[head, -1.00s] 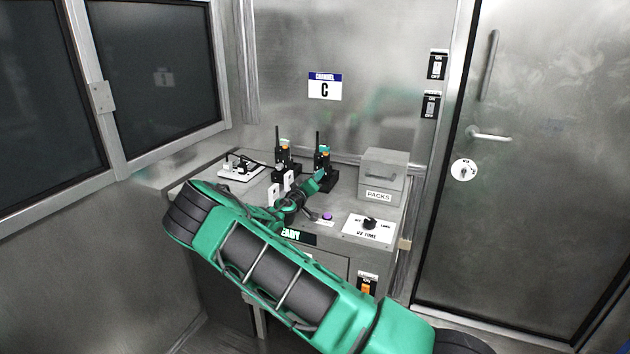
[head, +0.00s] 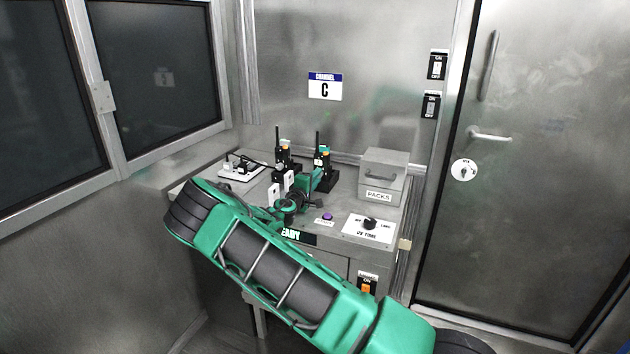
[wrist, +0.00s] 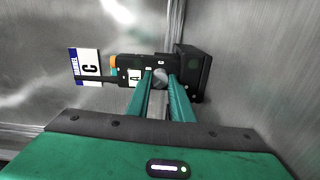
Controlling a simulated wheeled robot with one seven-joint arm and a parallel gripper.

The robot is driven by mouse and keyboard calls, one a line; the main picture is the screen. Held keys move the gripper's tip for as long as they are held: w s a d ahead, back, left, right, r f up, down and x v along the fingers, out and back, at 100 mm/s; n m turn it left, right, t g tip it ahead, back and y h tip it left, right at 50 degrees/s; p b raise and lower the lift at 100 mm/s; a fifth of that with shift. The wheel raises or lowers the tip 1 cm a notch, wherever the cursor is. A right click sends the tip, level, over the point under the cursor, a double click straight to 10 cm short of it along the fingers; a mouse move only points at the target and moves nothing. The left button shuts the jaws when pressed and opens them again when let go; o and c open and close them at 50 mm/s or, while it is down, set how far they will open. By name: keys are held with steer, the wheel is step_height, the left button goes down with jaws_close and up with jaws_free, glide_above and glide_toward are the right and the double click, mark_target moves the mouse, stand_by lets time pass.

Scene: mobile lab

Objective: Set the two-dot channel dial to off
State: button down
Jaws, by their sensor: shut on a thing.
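Two black radios stand upright in black bases on the bench, a left one (head: 283,156) and a right one (head: 321,160), each with an antenna and a small orange part on top. My gripper (head: 319,177) is at the front of the right radio. In the wrist view this radio (wrist: 128,64) lies sideways, with a white label reading A. My gripper's teal fingers (wrist: 160,79) are shut on a round silver-grey dial (wrist: 160,74) on its front. The fingers partly cover the dial. I cannot make out its dots or its setting.
A grey PACKS box (head: 383,176) stands to the right. A UV TIME panel (head: 369,228) with a black knob and a purple button (head: 327,216) are nearer the front. A white device (head: 241,168) sits at the left. A CHANNEL C sign (head: 325,87) hangs on the wall.

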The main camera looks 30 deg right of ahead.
steer(key=n, duration=0.4)
steer(key=shift+w+a+f+n, duration=0.15)
steer(key=shift+a+f+n, duration=0.1)
steer(key=shift+n, duration=2.05)
steer(key=shift+f, duration=0.1)
steer(key=c, duration=1.8)
jaws_free()
steer(key=shift+c, duration=0.2)
steer(key=v, duration=1)
steer(key=shift+a, duration=0.25)
